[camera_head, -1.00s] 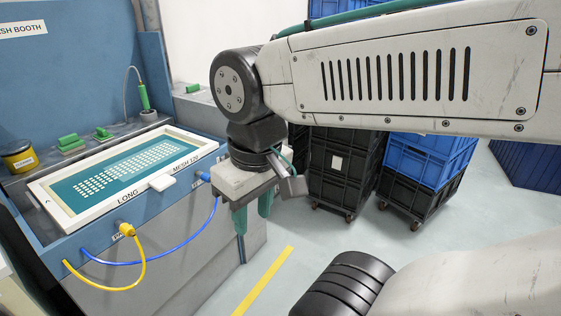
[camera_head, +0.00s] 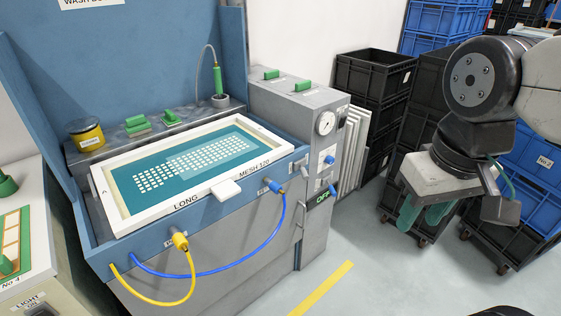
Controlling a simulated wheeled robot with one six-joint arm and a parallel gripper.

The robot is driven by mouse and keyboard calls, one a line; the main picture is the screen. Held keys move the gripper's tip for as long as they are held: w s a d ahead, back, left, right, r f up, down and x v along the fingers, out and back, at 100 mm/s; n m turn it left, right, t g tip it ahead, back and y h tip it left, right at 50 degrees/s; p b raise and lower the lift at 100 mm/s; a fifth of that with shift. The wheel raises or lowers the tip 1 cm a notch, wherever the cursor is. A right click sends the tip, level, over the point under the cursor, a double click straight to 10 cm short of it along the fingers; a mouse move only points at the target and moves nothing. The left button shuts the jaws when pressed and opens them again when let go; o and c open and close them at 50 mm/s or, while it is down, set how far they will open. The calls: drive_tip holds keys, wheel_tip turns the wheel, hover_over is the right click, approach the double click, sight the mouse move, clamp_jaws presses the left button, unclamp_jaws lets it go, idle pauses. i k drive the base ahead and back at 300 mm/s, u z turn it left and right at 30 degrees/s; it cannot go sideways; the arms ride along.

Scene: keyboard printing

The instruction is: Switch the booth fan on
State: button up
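The washout booth (camera_head: 205,60) is a blue splash wall and trough at the left. Beside it stands a grey cabinet (camera_head: 285,108) with a round gauge (camera_head: 325,123) and blue knobs. I cannot tell for sure that this is the fan's switch. My gripper (camera_head: 421,222) hangs at the right, well apart from the cabinet. Its green fingers point down with a gap between them and nothing held.
A framed screen (camera_head: 110,208) marked LONG, MESH 120 lies in the booth. A yellow hose (camera_head: 160,304) and a blue hose (camera_head: 240,262) loop from its front. Black crates (camera_head: 372,82) and blue crates (camera_head: 440,15) stand behind my arm. The floor by the yellow line is clear.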

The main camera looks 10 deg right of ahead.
sight(342, 120)
drive_tip(key=i, duration=0.1)
drive_tip(key=k, duration=0.65)
drive_tip(key=z, duration=0.55)
drive_tip(key=i, duration=1.7)
drive_tip(key=u, duration=0.35)
